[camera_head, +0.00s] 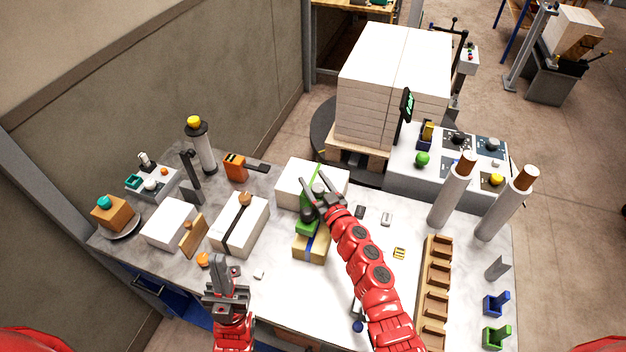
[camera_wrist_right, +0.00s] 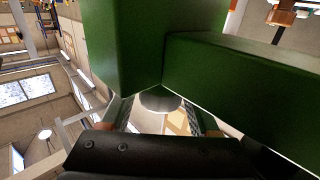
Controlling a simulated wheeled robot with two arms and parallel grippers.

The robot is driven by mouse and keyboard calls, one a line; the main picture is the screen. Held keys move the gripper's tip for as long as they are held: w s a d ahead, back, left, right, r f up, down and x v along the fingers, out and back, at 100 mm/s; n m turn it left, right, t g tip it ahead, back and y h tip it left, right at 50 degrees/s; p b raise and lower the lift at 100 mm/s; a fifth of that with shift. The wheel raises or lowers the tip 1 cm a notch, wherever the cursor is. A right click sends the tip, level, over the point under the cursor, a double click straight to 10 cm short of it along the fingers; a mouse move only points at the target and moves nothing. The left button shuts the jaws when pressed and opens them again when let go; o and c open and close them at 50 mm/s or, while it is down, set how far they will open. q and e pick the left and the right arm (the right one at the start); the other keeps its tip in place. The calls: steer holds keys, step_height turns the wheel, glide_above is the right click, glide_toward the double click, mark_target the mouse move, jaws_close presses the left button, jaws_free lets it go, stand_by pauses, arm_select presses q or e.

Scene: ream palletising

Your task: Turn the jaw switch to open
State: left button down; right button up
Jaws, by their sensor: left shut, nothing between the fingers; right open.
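I cannot tell for sure which control is the jaw switch. The control console (camera_head: 405,183) at the back right carries a black knob (camera_head: 459,138), a grey knob (camera_head: 492,144), a green button (camera_head: 422,159) and a yellow button (camera_head: 496,180). My right gripper (camera_head: 312,197) is open at the green device (camera_head: 304,228) in the middle of the bench. In the right wrist view the green body (camera_wrist_right: 225,75) fills the top, and a grey round part (camera_wrist_right: 160,100) shows between the open fingers; contact is unclear. My left gripper (camera_head: 222,265) is shut and empty over the front left of the bench.
A small control box (camera_head: 152,184) stands at the left. White reams (camera_head: 168,223) lie on the bench, one strapped (camera_head: 226,236). Two upright tubes (camera_head: 452,190) and a wooden rack (camera_head: 434,290) stand at the right. A tall paper stack (camera_head: 385,85) stands on a pallet behind.

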steer(key=shift+w+a+r, duration=0.1)
steer(key=shift+w+a, duration=0.05)
steer(key=shift+w, duration=0.1)
steer(key=shift+c, duration=0.4)
jaws_close()
